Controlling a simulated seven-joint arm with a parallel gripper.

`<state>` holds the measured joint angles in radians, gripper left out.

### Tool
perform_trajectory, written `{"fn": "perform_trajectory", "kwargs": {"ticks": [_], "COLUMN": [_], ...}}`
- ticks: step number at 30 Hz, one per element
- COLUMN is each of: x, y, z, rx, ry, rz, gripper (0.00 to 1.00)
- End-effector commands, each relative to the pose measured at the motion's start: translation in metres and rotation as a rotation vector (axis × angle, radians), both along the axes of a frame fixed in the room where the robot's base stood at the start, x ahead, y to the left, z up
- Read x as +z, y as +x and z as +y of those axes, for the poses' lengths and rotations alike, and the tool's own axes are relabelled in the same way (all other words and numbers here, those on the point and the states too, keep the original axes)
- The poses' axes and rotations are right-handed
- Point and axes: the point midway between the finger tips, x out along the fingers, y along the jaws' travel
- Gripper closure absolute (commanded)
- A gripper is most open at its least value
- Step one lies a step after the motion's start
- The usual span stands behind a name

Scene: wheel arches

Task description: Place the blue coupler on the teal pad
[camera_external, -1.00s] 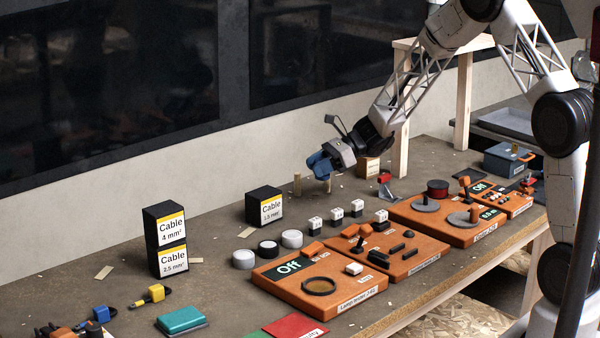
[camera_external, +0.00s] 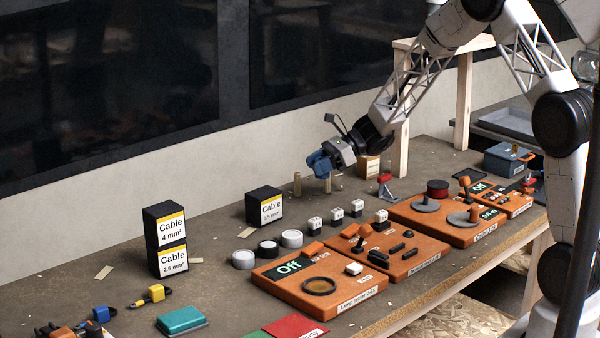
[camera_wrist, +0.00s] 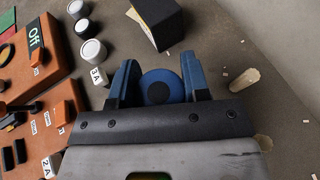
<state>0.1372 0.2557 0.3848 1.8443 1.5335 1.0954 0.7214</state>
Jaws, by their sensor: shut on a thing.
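My gripper (camera_external: 320,163) is in the air above the far middle of the bench, with its blue fingers pointing left and down. In the wrist view my gripper (camera_wrist: 158,82) is shut on a round blue piece with a dark centre, which looks like the blue coupler (camera_wrist: 161,78). The fingers hide its sides, and the gripper body hides its near part. The teal pad (camera_external: 181,320) lies at the front left of the bench, well away from my gripper, with nothing on its top. It does not show in the wrist view.
Black cable boxes (camera_external: 165,240) are stacked at left, and a single one (camera_external: 264,206) stands nearer my gripper. Wooden pegs (camera_external: 297,184) stand below it. Orange panels (camera_external: 319,281) line the front edge. Yellow (camera_external: 155,293) and blue (camera_external: 101,314) connectors lie near the pad.

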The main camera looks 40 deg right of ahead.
Motion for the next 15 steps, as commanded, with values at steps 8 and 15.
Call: {"fn": "perform_trajectory", "kwargs": {"ticks": [8,15], "x": [0.000,-0.002], "y": [-0.003,-0.014], "z": [0.019,0.066], "rx": [0.023,0.077], "ry": [0.000,0.000], "rz": [0.000,0.000], "gripper": [0.80,0.80]}}
